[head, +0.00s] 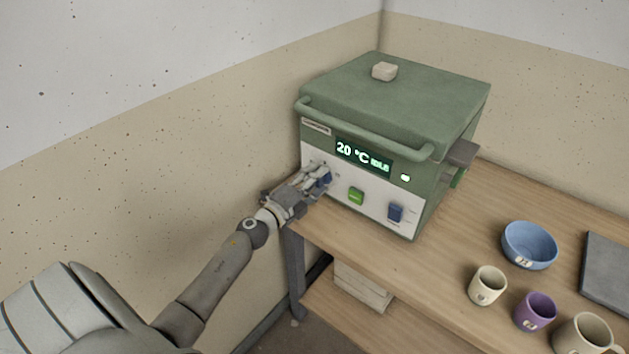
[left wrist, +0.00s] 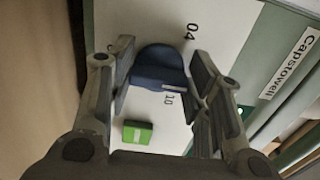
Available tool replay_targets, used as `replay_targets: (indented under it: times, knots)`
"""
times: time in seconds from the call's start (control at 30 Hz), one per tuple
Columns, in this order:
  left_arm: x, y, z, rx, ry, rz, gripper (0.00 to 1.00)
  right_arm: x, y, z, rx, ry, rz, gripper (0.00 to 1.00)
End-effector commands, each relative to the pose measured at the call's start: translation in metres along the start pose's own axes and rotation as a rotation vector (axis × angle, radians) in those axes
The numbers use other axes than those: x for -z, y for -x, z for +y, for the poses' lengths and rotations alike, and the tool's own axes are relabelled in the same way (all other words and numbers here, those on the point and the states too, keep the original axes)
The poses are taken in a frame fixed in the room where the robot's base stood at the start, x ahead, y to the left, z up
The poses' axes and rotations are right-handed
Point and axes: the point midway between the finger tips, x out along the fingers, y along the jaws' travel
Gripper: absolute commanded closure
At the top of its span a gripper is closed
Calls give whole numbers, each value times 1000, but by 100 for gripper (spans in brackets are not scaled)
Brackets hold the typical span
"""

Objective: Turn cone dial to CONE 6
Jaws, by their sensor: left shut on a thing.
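The green kiln (head: 400,95) stands on the wooden bench with a pale control panel. Its blue cone dial (head: 327,178) is at the panel's left end, partly covered by my fingers. My left gripper (head: 319,178) is shut on this dial. In the left wrist view the dark blue dial (left wrist: 160,64) sits between the two fingers (left wrist: 160,76). The printed marks "04" and "10" show beside it; other marks are hidden. I cannot tell for sure which mark the dial points to. My right gripper is not in view.
A green button (head: 356,196) and a second blue control (head: 396,213) are right of the dial. The display (head: 363,156) reads 20 °C IDLE. A blue bowl (head: 530,245), cream cup (head: 487,286) and purple cup (head: 535,312) stand on the bench (head: 440,250) at right.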

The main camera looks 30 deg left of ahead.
Motion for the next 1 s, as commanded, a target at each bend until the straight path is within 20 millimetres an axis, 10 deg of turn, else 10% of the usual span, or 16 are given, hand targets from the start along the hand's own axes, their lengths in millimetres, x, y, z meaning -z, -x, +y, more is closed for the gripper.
replay_targets:
  times: [0.03,0.07,0.23,0.67,1.0]
  knots:
    - [1,1,2,-4,1,2,78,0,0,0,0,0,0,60]
    - [1,1,2,-4,1,2,53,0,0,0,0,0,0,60]
    - [1,0,2,-3,1,2,32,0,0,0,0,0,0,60]
    - [0,7,1,-2,1,0,32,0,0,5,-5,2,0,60]
    - [1,66,3,-5,3,1,32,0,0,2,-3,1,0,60]
